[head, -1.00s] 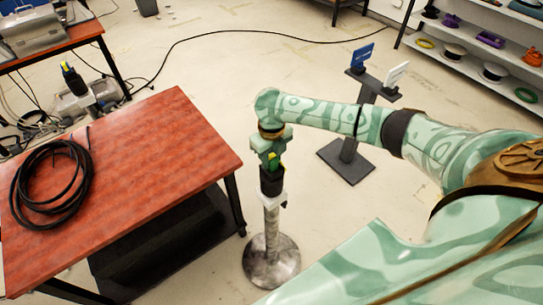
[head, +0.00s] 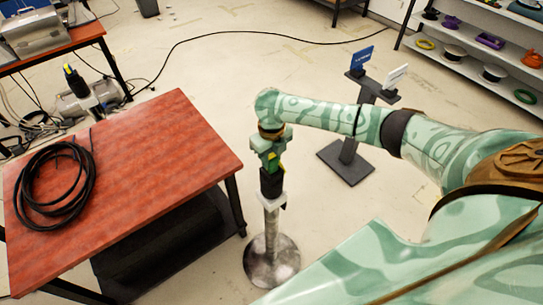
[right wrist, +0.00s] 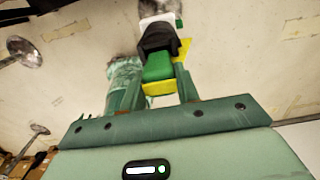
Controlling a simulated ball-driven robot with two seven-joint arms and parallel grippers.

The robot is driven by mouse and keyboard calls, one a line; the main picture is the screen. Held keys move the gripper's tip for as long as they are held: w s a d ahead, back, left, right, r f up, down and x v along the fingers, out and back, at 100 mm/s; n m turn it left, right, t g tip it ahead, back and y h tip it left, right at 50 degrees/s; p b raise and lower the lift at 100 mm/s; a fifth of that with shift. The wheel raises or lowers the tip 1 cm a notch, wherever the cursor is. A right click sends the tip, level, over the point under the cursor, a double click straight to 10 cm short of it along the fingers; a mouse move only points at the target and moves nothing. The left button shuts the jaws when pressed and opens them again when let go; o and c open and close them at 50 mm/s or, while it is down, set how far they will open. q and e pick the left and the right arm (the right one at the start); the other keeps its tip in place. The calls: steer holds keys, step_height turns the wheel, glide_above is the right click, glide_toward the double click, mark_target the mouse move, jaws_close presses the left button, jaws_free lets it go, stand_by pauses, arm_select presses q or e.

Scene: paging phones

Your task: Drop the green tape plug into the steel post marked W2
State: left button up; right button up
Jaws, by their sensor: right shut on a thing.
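My right gripper (head: 270,160) is shut on the green plug (right wrist: 158,68), which shows yellow edges between the fingers in the right wrist view. A black part (head: 271,183) lies directly beyond the plug, with a pale bracket (head: 270,203) below it. In the head view these line up above the steel post (head: 271,232), which stands upright on a round base. I cannot tell whether the plug is seated in the black part or held just above it. No W2 marking is readable. My left gripper is not in view.
A red-topped table (head: 160,150) with a coiled black cable (head: 55,183) stands left of the post. A dark stand (head: 348,148) with blue and white plates stands behind my right arm. Another black-topped fixture (head: 76,82) is beyond the table. Open floor lies behind the post.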

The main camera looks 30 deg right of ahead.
steer(key=shift+p, duration=0.3)
steer(key=shift+f+b, duration=0.5)
steer(key=shift+f, duration=0.3)
stand_by(0.5)
steer(key=shift+r, duration=0.15)
steer(key=shift+r+p, duration=0.75)
steer(key=shift+p, duration=0.2)
stand_by(0.4)
steer(key=shift+f+b, duration=0.35)
steer(key=shift+f, duration=0.5)
steer(key=o, duration=0.7)
